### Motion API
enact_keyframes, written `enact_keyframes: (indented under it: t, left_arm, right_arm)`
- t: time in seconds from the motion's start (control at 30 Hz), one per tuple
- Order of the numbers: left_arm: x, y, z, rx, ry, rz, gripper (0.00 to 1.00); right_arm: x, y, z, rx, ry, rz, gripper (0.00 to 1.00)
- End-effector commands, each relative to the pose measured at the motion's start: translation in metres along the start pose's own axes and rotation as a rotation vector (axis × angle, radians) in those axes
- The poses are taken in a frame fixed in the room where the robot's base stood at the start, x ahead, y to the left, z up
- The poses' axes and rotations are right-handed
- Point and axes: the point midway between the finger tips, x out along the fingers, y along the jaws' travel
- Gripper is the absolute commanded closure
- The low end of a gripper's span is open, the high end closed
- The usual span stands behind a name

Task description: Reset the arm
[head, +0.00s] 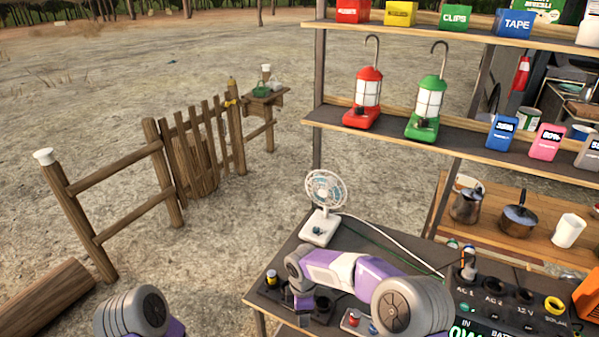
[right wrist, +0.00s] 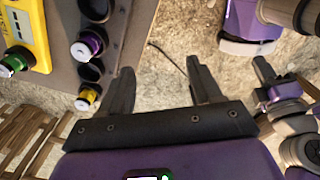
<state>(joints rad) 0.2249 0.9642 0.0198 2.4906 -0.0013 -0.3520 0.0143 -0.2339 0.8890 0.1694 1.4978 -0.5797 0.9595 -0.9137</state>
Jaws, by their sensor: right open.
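My right gripper (right wrist: 162,85) is open in the right wrist view, its two dark fingers apart with only bare ground showing between them. In the head view my right arm reaches in from the right over the bench (head: 262,303), its wrist pointing down near the bench's left end. My left arm shows in the head view only as a link at the bottom left, with its gripper out of frame. In the right wrist view, purple and dark parts at the right edge look like my left gripper (right wrist: 275,88); its jaw state is unclear.
A dark socket strip with a purple plug (right wrist: 88,43) and a yellow plug (right wrist: 86,97) lies close left of my right gripper. A yellow device (right wrist: 24,30) is beside it. A white fan (head: 324,205) stands behind my right arm. Shelves with lanterns (head: 367,98) rise behind. Open ground lies left.

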Motion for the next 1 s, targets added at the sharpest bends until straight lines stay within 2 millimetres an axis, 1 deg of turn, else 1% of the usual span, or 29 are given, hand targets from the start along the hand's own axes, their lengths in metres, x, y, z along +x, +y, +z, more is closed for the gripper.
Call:
enact_keyframes:
  t: [0.03, 0.1, 0.27, 0.37, 0.47, 0.57, 0.6, 0.67, 0.7, 0.8, 0.9, 1.0]
  left_arm:
    - [0.0, 0.0, 0.0, 0.0, -0.001, 0.0, 1.0]
    - [0.0, 0.0, 0.0, 0.0, 0.0, 0.0, 1.0]
    - [0.0, 0.0, -0.001, 0.0, 0.001, 0.0, 1.0]
    - [0.0, 0.0, 0.0, 0.0, 0.001, 0.0, 1.0]
    - [0.0, 0.0, 0.0, 0.0, -0.001, 0.0, 1.0]
    - [0.0, 0.0, 0.0, 0.0, -0.001, 0.0, 1.0]
    - [0.0, 0.0, 0.0, 0.0, 0.0, 0.0, 1.0]
    - [0.0, 0.0, 0.0, 0.0, 0.0, 0.0, 1.0]
    - [0.0, 0.0, 0.0, 0.0, 0.0, 0.0, 1.0]
    - [0.0, 0.0, 0.0, 0.0, 0.0, 0.0, 1.0]
    - [0.0, 0.0, 0.0, 0.0, 0.0, 0.0, 1.0]
    - [0.0, 0.0, 0.0, 0.0, 0.0, 0.0, 1.0]
  right_arm:
    - [0.011, -0.006, 0.003, 0.035, 0.017, -0.014, 0.36]
    - [0.027, -0.016, 0.003, 0.1, 0.054, -0.033, 0.36]
    - [0.062, -0.041, 0.007, 0.272, 0.133, -0.078, 0.36]
    - [0.084, -0.06, 0.009, 0.404, 0.183, -0.112, 0.36]
    - [0.106, -0.085, 0.013, 0.572, 0.234, -0.154, 0.36]
    - [0.13, -0.117, 0.02, 0.804, 0.282, -0.206, 0.36]
    - [0.14, -0.133, 0.024, 0.918, 0.3, -0.229, 0.36]
    - [0.153, -0.159, 0.031, 1.107, 0.318, -0.262, 0.36]
    - [0.159, -0.175, 0.036, 1.232, 0.325, -0.278, 0.36]
    - [0.17, -0.21, 0.049, 1.506, 0.323, -0.302, 0.36]
    - [0.174, -0.235, 0.059, 1.703, 0.309, -0.306, 0.36]
    - [0.175, -0.25, 0.066, 1.817, 0.296, -0.303, 0.36]
